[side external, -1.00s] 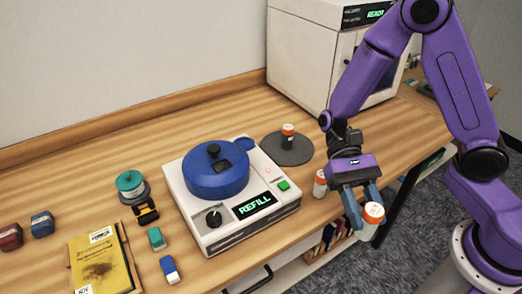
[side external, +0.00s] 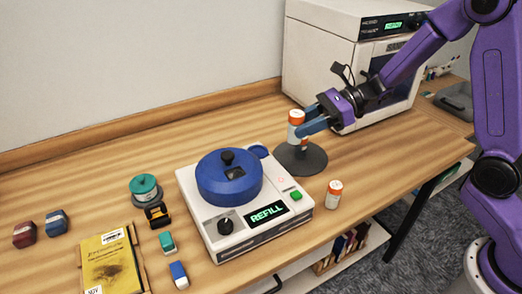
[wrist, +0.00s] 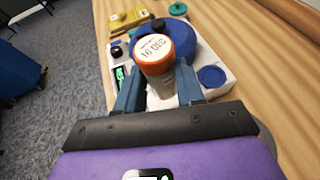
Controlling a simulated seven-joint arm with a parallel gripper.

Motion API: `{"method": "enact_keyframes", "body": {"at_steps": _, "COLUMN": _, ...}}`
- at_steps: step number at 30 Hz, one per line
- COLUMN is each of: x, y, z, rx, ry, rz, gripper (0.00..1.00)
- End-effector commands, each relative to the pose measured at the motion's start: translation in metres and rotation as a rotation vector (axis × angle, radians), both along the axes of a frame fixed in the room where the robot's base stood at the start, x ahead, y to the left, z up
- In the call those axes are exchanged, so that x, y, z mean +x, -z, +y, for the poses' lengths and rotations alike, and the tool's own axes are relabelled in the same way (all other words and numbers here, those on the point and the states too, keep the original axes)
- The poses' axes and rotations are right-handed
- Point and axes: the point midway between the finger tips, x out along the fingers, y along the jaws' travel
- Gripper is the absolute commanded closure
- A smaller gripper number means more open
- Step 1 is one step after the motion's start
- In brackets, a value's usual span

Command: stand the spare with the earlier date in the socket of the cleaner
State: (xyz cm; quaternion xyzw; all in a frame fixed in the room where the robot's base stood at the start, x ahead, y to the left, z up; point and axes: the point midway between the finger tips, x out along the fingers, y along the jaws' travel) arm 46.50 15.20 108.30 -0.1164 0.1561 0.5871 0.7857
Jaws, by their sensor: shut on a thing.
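My gripper (side external: 309,124) is shut on an orange-capped white bottle (side external: 296,119) and holds it upright over the dark round disc (side external: 315,160). In the wrist view the held bottle's cap (wrist: 153,47) carries a label that seems to read "16 DEC". Something orange and white shows just below my fingers, perhaps another bottle on the disc, mostly hidden. Another orange-capped bottle (side external: 334,195) stands on the table, right of the cleaner. The cleaner (side external: 230,235) is a white box with a blue round lid (side external: 229,180) and a display reading "REFILL". I cannot clearly make out its socket.
A small blue round part (side external: 258,152) sits at the cleaner's back corner. A yellow book (side external: 112,262), a teal-topped spool (side external: 144,186) and several small blocks lie to the left. A white cabinet machine (side external: 330,60) stands behind the disc.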

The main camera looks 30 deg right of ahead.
Motion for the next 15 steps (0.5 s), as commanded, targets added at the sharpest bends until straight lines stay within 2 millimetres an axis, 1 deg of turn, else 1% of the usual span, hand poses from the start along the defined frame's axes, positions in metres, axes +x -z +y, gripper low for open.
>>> {"method": "enact_keyframes", "body": {"at_steps": 1, "x": 0.008, "y": 0.006, "z": 0.004, "rx": 0.0, "ry": -0.003, "rz": 0.003, "gripper": 0.94}}
{"method": "enact_keyframes", "body": {"at_steps": 9, "x": 0.057, "y": 0.028, "z": 0.02, "rx": 0.0, "ry": -0.004, "rz": 0.0, "gripper": 0.94}}
{"method": "enact_keyframes", "body": {"at_steps": 11, "x": 0.066, "y": 0.033, "z": 0.023, "rx": -0.001, "ry": -0.005, "rz": 0.001, "gripper": 0.94}}
{"method": "enact_keyframes", "body": {"at_steps": 15, "x": 0.083, "y": 0.052, "z": 0.029, "rx": 0.0, "ry": -0.005, "rz": 0.003, "gripper": 0.94}}
